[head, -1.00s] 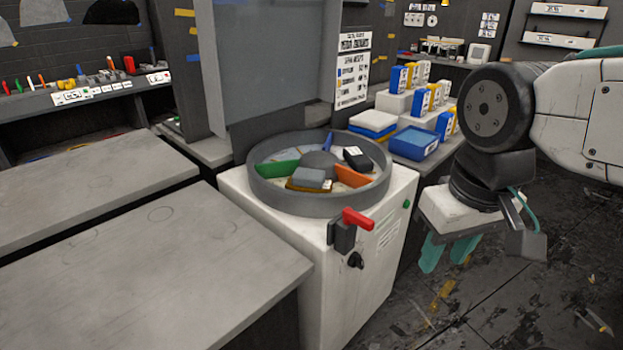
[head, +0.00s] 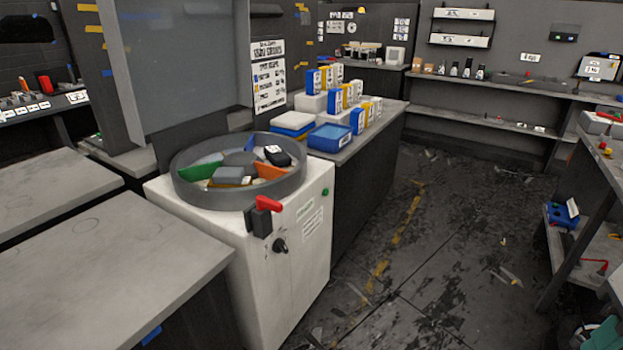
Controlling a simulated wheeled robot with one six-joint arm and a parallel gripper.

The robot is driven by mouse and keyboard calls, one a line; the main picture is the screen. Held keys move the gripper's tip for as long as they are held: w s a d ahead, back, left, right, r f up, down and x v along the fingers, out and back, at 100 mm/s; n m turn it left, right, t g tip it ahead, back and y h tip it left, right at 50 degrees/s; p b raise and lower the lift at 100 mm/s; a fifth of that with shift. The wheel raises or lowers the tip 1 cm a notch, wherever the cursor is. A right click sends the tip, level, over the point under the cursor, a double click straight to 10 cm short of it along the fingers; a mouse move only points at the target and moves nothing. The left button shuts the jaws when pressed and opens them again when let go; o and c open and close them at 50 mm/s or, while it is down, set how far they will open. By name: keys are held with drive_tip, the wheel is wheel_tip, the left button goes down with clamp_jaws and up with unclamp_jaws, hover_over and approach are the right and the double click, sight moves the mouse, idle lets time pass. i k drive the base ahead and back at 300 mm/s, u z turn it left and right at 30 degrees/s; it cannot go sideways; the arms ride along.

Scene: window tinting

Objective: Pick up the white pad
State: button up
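A flat white slab (head: 293,120), which may be the white pad, lies on a blue block on the bench behind the round turntable. I cannot tell for certain that it is the pad. Teal parts that look like the fingers of my gripper (head: 602,335) show at the bottom right corner, cut off by the picture edge. They are far from the white slab, and their opening is hidden.
A round grey tray (head: 240,201) with coloured dividers and small items tops a white cabinet (head: 222,262) with a red lever. A blue tray (head: 330,138) and several boxes share the bench (head: 375,135). Grey tables stand at left.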

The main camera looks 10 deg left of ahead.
sight(223, 175)
drive_tip(key=u, duration=0.3)
drive_tip(key=k, duration=0.15)
drive_tip(key=z, duration=0.8)
drive_tip(key=i, duration=1.65)
drive_tip(key=u, duration=1)
drive_tip(key=i, duration=0.9)
drive_tip(key=u, duration=1.45)
drive_tip(key=i, duration=0.5)
drive_tip(key=u, duration=0.4)
